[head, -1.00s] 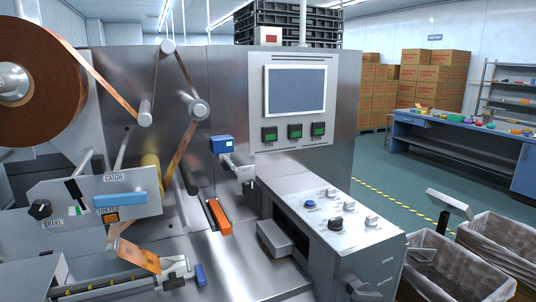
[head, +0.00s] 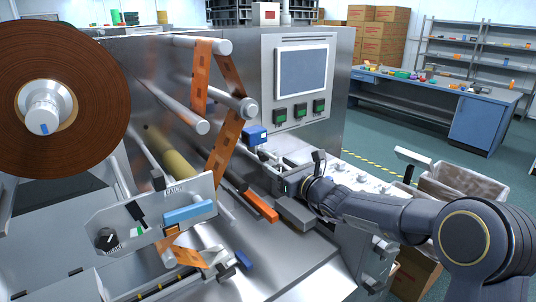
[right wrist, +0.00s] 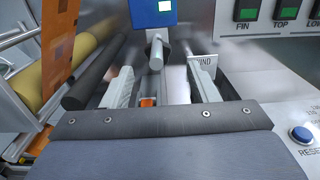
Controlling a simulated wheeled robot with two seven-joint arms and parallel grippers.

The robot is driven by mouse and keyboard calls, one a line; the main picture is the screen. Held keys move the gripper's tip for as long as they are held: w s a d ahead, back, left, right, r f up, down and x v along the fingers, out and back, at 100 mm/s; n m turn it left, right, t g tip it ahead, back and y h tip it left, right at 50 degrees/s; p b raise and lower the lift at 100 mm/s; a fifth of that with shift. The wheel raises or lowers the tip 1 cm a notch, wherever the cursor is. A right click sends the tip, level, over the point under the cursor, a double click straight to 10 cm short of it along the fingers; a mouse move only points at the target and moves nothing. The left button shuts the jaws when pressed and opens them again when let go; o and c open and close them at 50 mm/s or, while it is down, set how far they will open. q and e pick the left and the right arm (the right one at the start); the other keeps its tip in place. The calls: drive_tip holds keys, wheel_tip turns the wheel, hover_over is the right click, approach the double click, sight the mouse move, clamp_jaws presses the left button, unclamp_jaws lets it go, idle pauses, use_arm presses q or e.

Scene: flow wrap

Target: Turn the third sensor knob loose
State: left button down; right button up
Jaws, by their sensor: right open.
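The blue sensor (head: 255,136) sits on a grey bracket on the machine's front, left of the screen. In the right wrist view, the sensor (right wrist: 153,11) is at the top, with a short grey rod-like knob (right wrist: 156,52) hanging just below it. My right gripper (head: 274,169) is at the bracket, just below and right of the sensor. In the wrist view, the open fingers of the right gripper (right wrist: 162,76) stand on either side below the knob, with a gap between them. Contact cannot be told. My left gripper is out of view.
A film roll (head: 75,85) and rollers with orange film (head: 225,150) stand to the left. The screen panel (head: 300,72) with green buttons is above right. A dark roller (right wrist: 95,72) lies left of the fingers, and the blue reset button (right wrist: 302,134) lies right.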

sight(266, 157)
drive_tip(key=p+x, duration=0.1)
drive_tip(key=x, duration=0.3)
drive_tip(key=shift+a+r, duration=0.15)
drive_tip(key=shift+w+a+p, duration=0.2)
drive_tip(key=shift+w+p, duration=0.15)
drive_tip(key=shift+p, duration=0.05)
